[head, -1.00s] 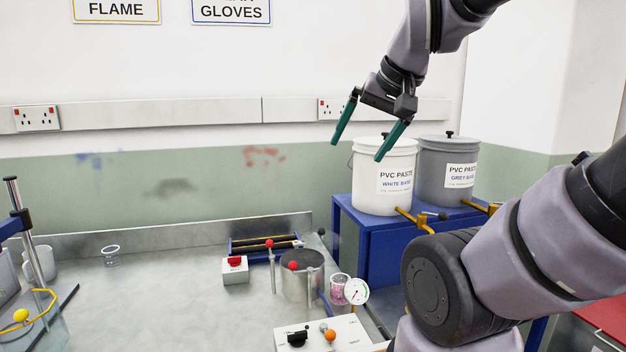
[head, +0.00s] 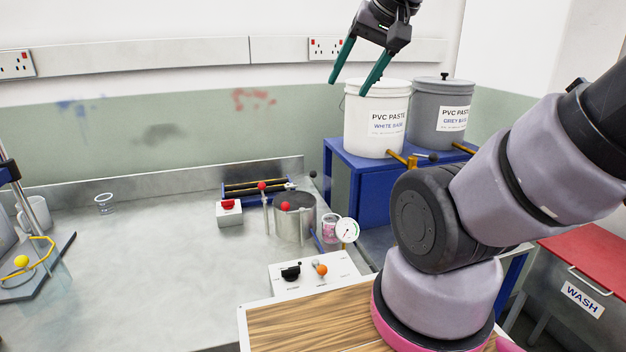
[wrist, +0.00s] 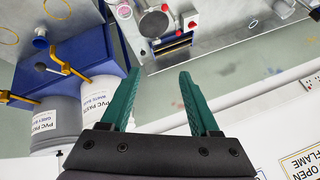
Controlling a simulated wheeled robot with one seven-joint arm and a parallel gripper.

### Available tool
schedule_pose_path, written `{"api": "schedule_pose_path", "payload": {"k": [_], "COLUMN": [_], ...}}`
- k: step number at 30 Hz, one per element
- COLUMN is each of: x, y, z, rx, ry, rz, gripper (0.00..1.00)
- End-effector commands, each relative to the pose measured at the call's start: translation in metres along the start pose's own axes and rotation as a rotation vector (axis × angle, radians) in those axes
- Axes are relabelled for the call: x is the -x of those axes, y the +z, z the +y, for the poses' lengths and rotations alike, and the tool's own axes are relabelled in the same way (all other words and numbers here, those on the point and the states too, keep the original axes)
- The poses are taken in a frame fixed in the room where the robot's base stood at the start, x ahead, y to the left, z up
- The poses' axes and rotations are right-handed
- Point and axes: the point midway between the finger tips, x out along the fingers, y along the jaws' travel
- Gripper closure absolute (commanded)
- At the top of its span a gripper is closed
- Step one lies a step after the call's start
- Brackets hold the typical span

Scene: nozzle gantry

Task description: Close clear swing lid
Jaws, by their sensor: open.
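The clear swing lid is hard to make out. A faint see-through patch (head: 316,184) shows just behind the metal pot (head: 294,222), and I cannot tell for sure that it is the lid. The pot's round top looks dark and open, with red-knobbed posts (head: 265,210) beside it. My gripper (head: 350,86) is open and empty, with two green fingers. It is high above the bench, in front of the white paste tub. In the wrist view my gripper (wrist: 158,74) has nothing between its fingers, and the pot (wrist: 153,24) lies beyond them.
A white tub (head: 376,125) and a grey tub (head: 438,112) with brass taps stand on a blue stand (head: 345,175) at right. A switch box (head: 312,272), gauge (head: 347,230) and pink-filled cup (head: 330,226) sit near the pot. The bench's middle is clear.

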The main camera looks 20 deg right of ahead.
Motion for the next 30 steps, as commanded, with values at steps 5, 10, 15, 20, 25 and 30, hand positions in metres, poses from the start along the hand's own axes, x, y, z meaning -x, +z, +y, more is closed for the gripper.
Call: {"api": "schedule_pose_path", "payload": {"k": [5, 10, 15, 20, 25, 30], "x": [-0.015, -0.049, -0.093, -0.144, -0.205, -0.272], "y": [-0.024, -0.067, -0.106, -0.138, -0.164, -0.180], "z": [-0.003, -0.007, -0.009, -0.008, -0.003, 0.005], "rx": [0.009, 0.033, 0.061, 0.094, 0.133, 0.177], "ry": [0.026, 0.074, 0.122, 0.164, 0.207, 0.246], "rz": [-0.020, -0.049, -0.077, -0.104, -0.133, -0.164], "gripper": [1.00, 1.00, 1.00, 1.00, 1.00, 1.00]}}
